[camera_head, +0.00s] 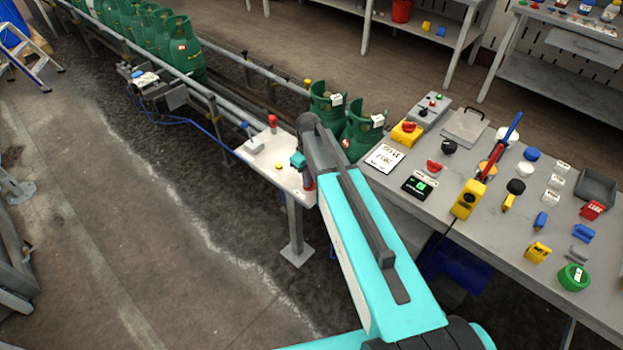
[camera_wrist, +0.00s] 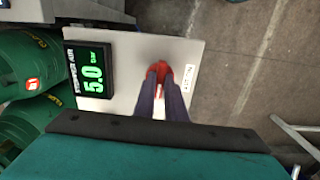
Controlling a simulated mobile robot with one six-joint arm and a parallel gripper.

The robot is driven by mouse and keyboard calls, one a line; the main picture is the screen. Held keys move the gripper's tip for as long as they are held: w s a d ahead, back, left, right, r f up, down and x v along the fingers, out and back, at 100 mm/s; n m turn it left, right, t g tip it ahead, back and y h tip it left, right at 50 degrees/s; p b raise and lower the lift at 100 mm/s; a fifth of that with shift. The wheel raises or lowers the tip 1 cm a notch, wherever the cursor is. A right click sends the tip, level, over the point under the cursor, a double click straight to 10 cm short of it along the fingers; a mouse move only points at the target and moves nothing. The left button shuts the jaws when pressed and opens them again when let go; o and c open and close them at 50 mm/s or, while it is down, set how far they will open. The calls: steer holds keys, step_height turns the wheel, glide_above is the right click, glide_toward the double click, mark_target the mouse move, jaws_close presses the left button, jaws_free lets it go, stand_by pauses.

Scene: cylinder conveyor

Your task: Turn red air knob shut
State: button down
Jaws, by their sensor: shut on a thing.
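The red air knob (camera_wrist: 161,68) is in the wrist view, on a pale plate (camera_wrist: 130,42). My gripper (camera_wrist: 160,80) has its two dark fingers closed on the knob, covering much of it. A black display (camera_wrist: 88,70) on the same plate reads 5.0 bar in green, with stopper air lettering. In the head view, my arm reaches to the right end of a white panel beside the conveyor, and the contact there is mostly hidden behind my wrist. How far the knob is turned I cannot tell.
The white panel (camera_head: 262,163) also carries a red-topped post (camera_head: 272,121). Green cylinders (camera_head: 362,130) stand on the conveyor close behind my wrist. A grey table (camera_head: 480,222) with many small items lies to the right.

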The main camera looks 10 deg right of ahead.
steer(key=shift+w+d, duration=0.1)
steer(key=m+b, duration=0.2)
steer(key=m, duration=0.1)
steer(key=shift+f+m+b, duration=0.1)
steer(key=shift+m+b, duration=0.3)
steer(key=m+b, duration=0.2)
steer(key=m, duration=0.3)
steer(key=shift+w+b, duration=0.1)
steer(key=shift+b, duration=0.2)
steer(key=m+b, duration=0.1)
steer(key=m, duration=0.3)
steer(key=shift+m, duration=0.3)
steer(key=m+b, duration=0.1)
steer(key=m, duration=0.3)
steer(key=shift+r, duration=0.2)
steer(key=c, duration=1.8)
jaws_free()
